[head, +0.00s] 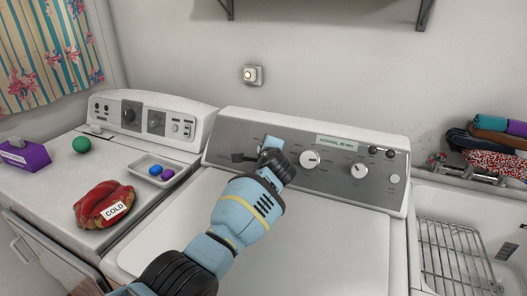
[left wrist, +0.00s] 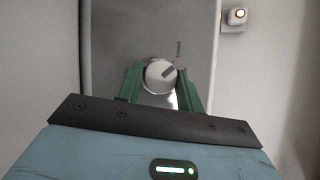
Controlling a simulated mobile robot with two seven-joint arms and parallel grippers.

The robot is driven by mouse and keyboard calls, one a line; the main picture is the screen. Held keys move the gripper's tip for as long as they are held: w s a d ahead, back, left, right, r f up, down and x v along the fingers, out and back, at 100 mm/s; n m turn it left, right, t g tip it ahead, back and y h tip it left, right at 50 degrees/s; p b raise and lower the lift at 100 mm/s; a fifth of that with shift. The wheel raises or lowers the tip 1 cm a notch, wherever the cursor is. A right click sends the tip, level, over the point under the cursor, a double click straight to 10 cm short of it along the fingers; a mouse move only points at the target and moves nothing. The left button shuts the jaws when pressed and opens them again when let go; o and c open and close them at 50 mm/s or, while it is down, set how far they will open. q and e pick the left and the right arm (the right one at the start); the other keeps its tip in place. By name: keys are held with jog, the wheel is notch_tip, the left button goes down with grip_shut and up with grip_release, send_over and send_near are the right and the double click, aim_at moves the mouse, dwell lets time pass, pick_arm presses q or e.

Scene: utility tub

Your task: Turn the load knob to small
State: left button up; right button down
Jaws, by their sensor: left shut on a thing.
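The load knob (left wrist: 160,76) is a round pale dial on the grey control panel (left wrist: 112,35) in the left wrist view. Its grey pointer mark is angled to the upper right, towards a small printed label that seems to read SMALL. My left gripper (left wrist: 158,84) has its green fingers on both sides of the knob and is shut on it. In the head view, my left gripper (head: 262,153) is at the left part of the washer's panel (head: 237,131) and hides the knob. My right gripper is in neither view.
Two more white knobs, one of them here (head: 310,160), sit further right on the panel. A dryer (head: 60,160) at left carries a red COLD bag (head: 103,204), a white tray (head: 140,164) and a green ball (head: 81,145). A sink with a wire rack (head: 455,258) is at right.

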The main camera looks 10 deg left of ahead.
pick_arm(q)
jog(key=shift+n, duration=0.3)
dwell(0.4)
jog(key=o, duration=1)
jog(key=shift+r, duration=0.1)
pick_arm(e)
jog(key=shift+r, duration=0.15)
pick_arm(q)
jog(key=shift+s+d+r, duration=0.15)
jog(key=shift+s+r, duration=0.05)
jog(key=shift+s, duration=0.05)
jog(key=p+v, duration=0.2)
jog(key=v, duration=0.5)
jog(key=shift+p, duration=0.35)
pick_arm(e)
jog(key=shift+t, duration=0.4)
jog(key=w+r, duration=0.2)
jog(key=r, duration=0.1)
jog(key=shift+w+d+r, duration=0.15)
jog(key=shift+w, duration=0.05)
